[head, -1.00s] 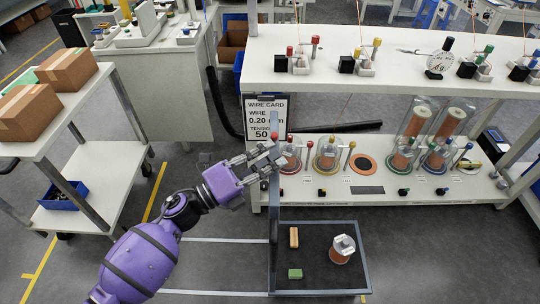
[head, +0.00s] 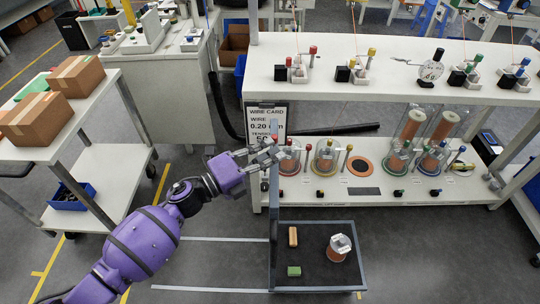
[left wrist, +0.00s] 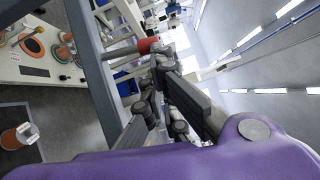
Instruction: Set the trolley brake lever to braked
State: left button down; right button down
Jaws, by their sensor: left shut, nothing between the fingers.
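The trolley (head: 315,224) is a low cart with a dark deck and a grey upright frame (head: 274,205) on its left side. The frame also shows in the left wrist view (left wrist: 95,75) as a grey bar. A metal rod with a red end (left wrist: 147,45), which looks like the brake lever, sticks out beside that bar. My left gripper (head: 270,152) is at the top of the frame. In the left wrist view its shut, empty fingertips (left wrist: 165,58) are close beside the red end; I cannot tell whether they touch. My right gripper is out of view.
The white workbench (head: 380,190) with spools is just behind. A cart with cardboard boxes (head: 37,117) stands at left. Floor left of the trolley is clear.

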pick_arm(q)
jog(key=shift+w+r, duration=0.55)
jog(key=shift+w, duration=0.1)
jog(key=shift+w+r, duration=0.1)
jog(key=shift+w, duration=0.15)
dwell(0.9)
jog(key=shift+a, duration=0.1)
